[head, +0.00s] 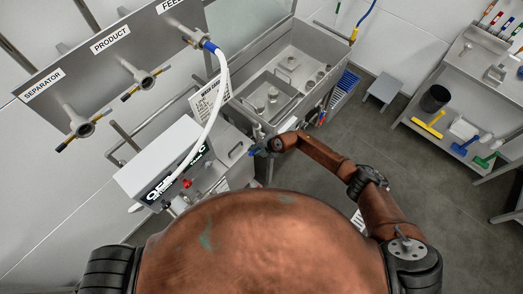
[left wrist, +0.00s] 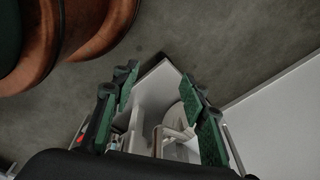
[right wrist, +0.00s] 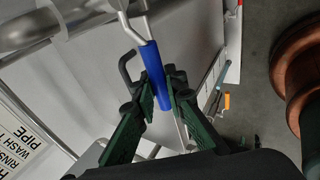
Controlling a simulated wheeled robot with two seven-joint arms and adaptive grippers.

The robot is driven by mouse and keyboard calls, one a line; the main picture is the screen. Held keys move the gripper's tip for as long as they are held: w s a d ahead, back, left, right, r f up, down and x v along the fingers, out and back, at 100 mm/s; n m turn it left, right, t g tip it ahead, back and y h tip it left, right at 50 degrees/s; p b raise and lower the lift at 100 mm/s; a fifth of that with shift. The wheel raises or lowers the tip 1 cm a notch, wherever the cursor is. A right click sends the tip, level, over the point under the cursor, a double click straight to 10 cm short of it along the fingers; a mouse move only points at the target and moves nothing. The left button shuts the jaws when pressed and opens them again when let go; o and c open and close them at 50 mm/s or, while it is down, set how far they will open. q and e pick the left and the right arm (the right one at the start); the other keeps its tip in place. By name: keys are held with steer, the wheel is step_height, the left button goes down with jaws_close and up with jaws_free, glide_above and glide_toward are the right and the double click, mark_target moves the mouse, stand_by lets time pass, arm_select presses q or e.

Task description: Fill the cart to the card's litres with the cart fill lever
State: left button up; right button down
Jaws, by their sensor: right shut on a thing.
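In the right wrist view a lever with a blue grip (right wrist: 152,68) hangs from a bent metal rod. My right gripper (right wrist: 160,98) is shut on the blue grip, its green pads on either side of it. In the head view the right gripper (head: 262,148) is by the blue grip at the front of the steel sink unit. A printed card (head: 209,101) hangs beside the sink; its litres are too small to read. A white control box (head: 160,165) with a dark display stands left of it. My left gripper (left wrist: 160,85) is open and empty, outside the head view.
Pipes labelled SEPARATOR, PRODUCT and FEED have valve handles (head: 84,128) on the left wall panel. A white hose (head: 221,85) runs from the FEED outlet toward the control box. A shelf (head: 458,100) with cleaning tools stands at right.

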steer(key=shift+s+a+f, duration=0.1)
steer(key=shift+s+a, duration=0.05)
steer(key=shift+f, duration=0.1)
steer(key=c, duration=2.2)
jaws_free()
steer(key=shift+o, duration=1.3)
steer(key=shift+d+r, duration=0.4)
steer(key=shift+r, duration=0.1)
arm_select(q)
steer(key=shift+s, duration=0.8)
arm_select(e)
steer(key=v, duration=1.1)
